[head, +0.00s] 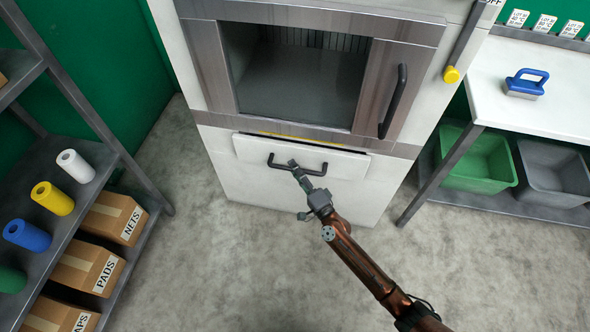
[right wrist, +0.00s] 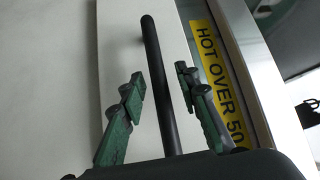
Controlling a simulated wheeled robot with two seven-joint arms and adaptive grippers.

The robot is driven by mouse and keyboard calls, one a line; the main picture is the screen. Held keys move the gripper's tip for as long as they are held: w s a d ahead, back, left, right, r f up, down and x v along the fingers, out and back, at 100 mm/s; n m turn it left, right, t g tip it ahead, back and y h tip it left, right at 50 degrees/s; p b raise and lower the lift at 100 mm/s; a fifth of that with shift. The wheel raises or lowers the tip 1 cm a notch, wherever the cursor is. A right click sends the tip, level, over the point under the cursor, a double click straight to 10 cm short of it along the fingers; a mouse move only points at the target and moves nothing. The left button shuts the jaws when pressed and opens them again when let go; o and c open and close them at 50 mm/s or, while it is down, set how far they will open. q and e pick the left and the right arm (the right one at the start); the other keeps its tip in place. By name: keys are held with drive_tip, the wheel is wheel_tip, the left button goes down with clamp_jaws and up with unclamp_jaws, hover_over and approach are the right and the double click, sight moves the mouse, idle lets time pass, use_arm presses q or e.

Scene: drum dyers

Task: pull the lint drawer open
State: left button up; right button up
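The lint drawer (head: 245,148) is a white panel low on the front of the dryer, under the glass door. Its black bar handle (head: 318,173) runs across the panel. In the right wrist view, the handle (right wrist: 155,55) passes between the two green-padded fingers (right wrist: 158,78), with a visible gap on each side. The gripper is open around the bar. I cannot tell whether the drawer is flush or slightly out. My left gripper is not in view.
A yellow "HOT OVER 50" label (right wrist: 215,75) lies along the drawer's upper edge. The dryer door (head: 295,75) looks closed. A shelf rack (head: 100,175) with cones and boxes stands at left. A table (head: 540,100) with bins beneath stands at right. The floor before the dryer is clear.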

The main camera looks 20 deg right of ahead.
drive_tip(key=shift+c, duration=0.4)
clamp_jaws()
